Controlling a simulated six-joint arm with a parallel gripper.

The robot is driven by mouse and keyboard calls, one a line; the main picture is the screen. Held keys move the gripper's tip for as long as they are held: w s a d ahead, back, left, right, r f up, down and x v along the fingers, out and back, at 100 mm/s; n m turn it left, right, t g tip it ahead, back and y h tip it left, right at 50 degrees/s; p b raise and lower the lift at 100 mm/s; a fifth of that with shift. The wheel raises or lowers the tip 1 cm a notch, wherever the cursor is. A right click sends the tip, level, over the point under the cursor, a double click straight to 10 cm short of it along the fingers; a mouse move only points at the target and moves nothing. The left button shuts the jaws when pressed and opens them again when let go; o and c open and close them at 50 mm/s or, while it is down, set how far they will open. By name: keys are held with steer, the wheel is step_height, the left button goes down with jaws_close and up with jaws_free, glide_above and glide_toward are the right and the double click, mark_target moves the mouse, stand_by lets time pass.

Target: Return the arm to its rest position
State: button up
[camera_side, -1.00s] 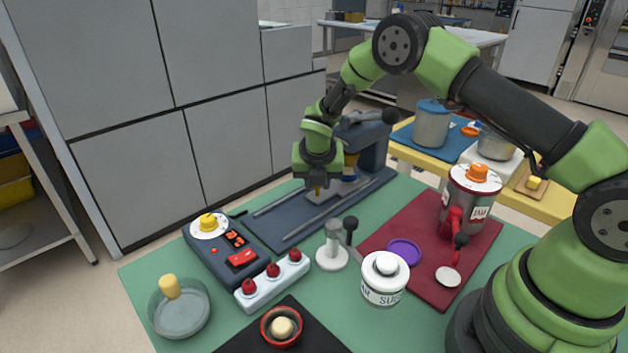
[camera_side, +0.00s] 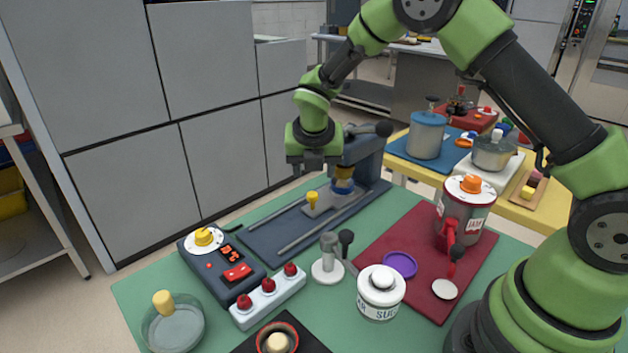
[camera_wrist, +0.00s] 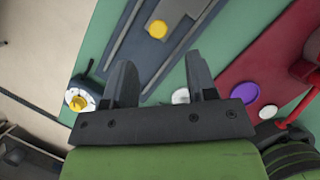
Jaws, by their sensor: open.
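My gripper (camera_side: 313,170) hangs above the dark blue railed base (camera_side: 262,236) at the back of the green table. In the wrist view my gripper (camera_wrist: 160,85) shows two dark fingers spread apart with nothing between them. A yellow knob (camera_side: 312,198) stands on a small grey plate on the railed base, below the gripper and apart from it. The same yellow knob shows in the wrist view (camera_wrist: 157,29), beyond the fingertips.
A dial box (camera_side: 215,262), a strip of red buttons (camera_side: 268,294), a glass dish (camera_side: 172,330) and a white sugar jar (camera_side: 380,292) stand nearer the front. A jam pot (camera_side: 462,215) stands on a red board (camera_side: 395,250). Grey cabinets (camera_side: 210,80) rise behind.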

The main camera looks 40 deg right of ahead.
steer(key=shift+s+a+r, duration=0.15)
steer(key=shift+s+r, duration=0.1)
steer(key=shift+r, duration=0.4)
steer(key=s+a+r+m+t+y, duration=0.2)
steer(key=s+r+m, duration=0.9)
steer(key=r+m, duration=0.4)
steer(key=s+a+r+m+t+y, duration=0.1)
steer(key=s+m, duration=0.6)
steer(key=m, duration=0.1)
steer(key=s+a+r+m+t+y, duration=0.1)
steer(key=s+a+m+y, duration=0.1)
steer(key=s+m, duration=0.6)
steer(key=shift+a+r, duration=0.15)
steer(key=shift+r, duration=0.1)
